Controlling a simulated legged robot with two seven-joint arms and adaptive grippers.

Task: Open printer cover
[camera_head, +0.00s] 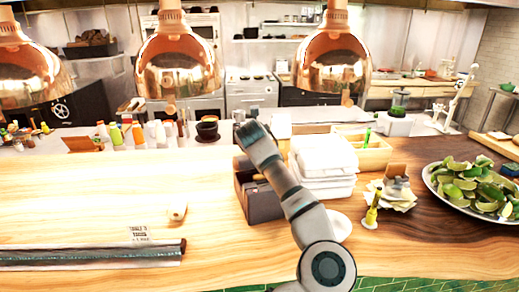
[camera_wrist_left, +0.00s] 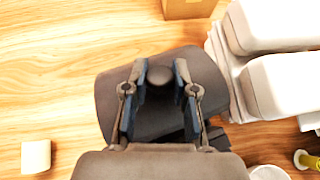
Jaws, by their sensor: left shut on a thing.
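The printer (camera_head: 264,206) is a dark grey box on the wooden counter, left of the white container stack, partly hidden behind my arm. In the left wrist view its dark cover (camera_wrist_left: 210,72) lies below my left gripper (camera_wrist_left: 160,76). The two fingers sit on either side of a round dark knob (camera_wrist_left: 160,92) at the cover's edge, shut on it. In the head view the fingers are hidden behind my arm. How far the cover is raised is hard to tell. My right gripper is not in view.
White stacked containers (camera_head: 325,160) stand close to the printer's right. A lime tray (camera_head: 432,182) is farther right. A foil roll (camera_head: 90,256) and a small pale block (camera_head: 177,210) lie left. Copper lamps (camera_head: 180,65) hang above. The left counter is mostly clear.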

